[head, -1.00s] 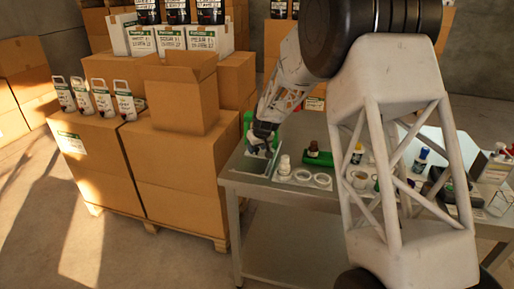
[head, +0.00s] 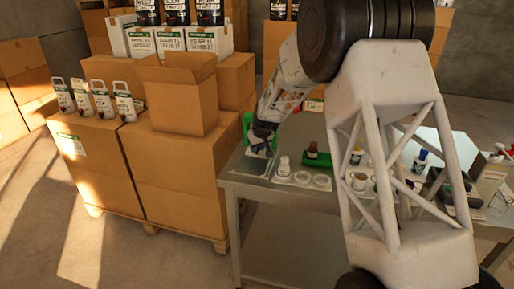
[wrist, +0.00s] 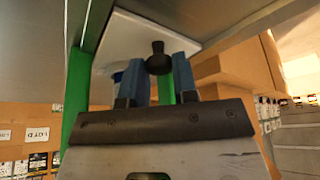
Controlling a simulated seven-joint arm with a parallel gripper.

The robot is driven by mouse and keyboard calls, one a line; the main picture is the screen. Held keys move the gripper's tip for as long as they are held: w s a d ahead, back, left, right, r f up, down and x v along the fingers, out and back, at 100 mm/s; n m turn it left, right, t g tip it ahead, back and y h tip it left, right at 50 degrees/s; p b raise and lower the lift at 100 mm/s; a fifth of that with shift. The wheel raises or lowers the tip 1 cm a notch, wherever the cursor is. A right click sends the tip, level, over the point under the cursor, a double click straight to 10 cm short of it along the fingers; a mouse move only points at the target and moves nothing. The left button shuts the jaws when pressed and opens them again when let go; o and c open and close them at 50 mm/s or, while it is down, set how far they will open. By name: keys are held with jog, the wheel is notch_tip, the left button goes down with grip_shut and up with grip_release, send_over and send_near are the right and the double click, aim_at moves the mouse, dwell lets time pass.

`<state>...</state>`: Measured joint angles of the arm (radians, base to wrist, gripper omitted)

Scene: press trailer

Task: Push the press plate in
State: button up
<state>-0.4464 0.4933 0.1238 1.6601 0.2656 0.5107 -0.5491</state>
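The press has a green frame (head: 247,127) and stands at the table's left end. In the wrist view its green post (wrist: 75,100) runs up the left side. A pale plate (wrist: 135,42), which I take to be the press plate, lies beyond my fingertips with a black knob (wrist: 158,57) in front of it. My gripper (wrist: 159,72) has its blue fingers on either side of this knob.
A white bottle (head: 284,167), white rings (head: 302,178) and a brown bottle (head: 312,150) stand on the metal table (head: 245,192) just right of the press. Cardboard boxes (head: 180,185) on a pallet stand close to the table's left. My arm hides part of the table.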

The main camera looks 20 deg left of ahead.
jog(key=o, duration=0.5)
jog(key=shift+w, duration=0.2)
jog(key=shift+c, duration=0.2)
jog(key=shift+s+r, duration=0.1)
jog(key=shift+r, duration=0.1)
jog(key=v, duration=0.7)
jog(key=shift+r, duration=0.2)
jog(key=shift+d, duration=0.2)
